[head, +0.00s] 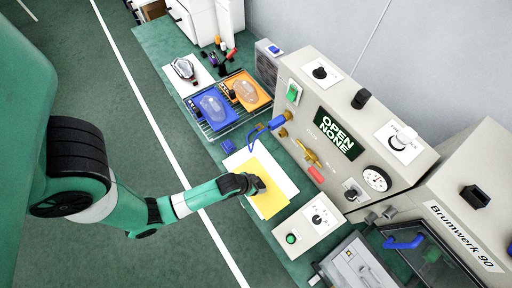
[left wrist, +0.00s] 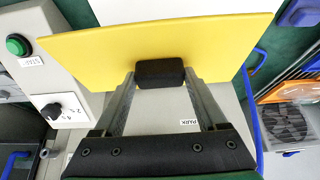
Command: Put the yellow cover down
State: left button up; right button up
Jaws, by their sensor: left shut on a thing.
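The yellow cover (head: 268,202) is a thin flat plate over the white board (head: 283,174) on the green bench. My left gripper (head: 258,185) is at its near side. In the left wrist view my left gripper (left wrist: 160,75) is shut on the black grip block of the yellow cover (left wrist: 220,45). The plate spans the view, slightly tilted. A PARK label (left wrist: 190,122) shows on the pale surface below it. I cannot tell whether the cover touches the board. My right gripper is not in view.
A grey control panel (head: 318,125) with gauge, knobs and blue hose stands just behind. A box with a green button (head: 306,228) is close on the right. A wire rack (head: 203,120) with blue and orange trays stands to the left. A glass-doored machine (head: 430,255) is further right.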

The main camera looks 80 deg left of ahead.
pick_arm(q)
jog(key=a+f, duration=0.2)
jog(key=f, duration=0.1)
jog(key=a+f, duration=0.1)
jog(key=shift+w+a+f, duration=0.2)
jog(key=shift+a+f, duration=0.05)
jog(key=f, duration=0.1)
jog(key=f+b, duration=0.1)
jog(key=f, duration=0.1)
jog(key=shift+a+f, duration=0.25)
jog(key=shift+f, duration=0.15)
jog(key=shift+r, duration=0.1)
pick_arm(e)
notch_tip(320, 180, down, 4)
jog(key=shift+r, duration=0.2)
pick_arm(q)
jog(key=shift+f+b, duration=0.25)
jog(key=shift+b, duration=0.15)
jog(key=o, duration=1.5)
jog(key=shift+r, duration=0.1)
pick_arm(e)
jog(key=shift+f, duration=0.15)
pick_arm(q)
jog(key=shift+r, duration=0.1)
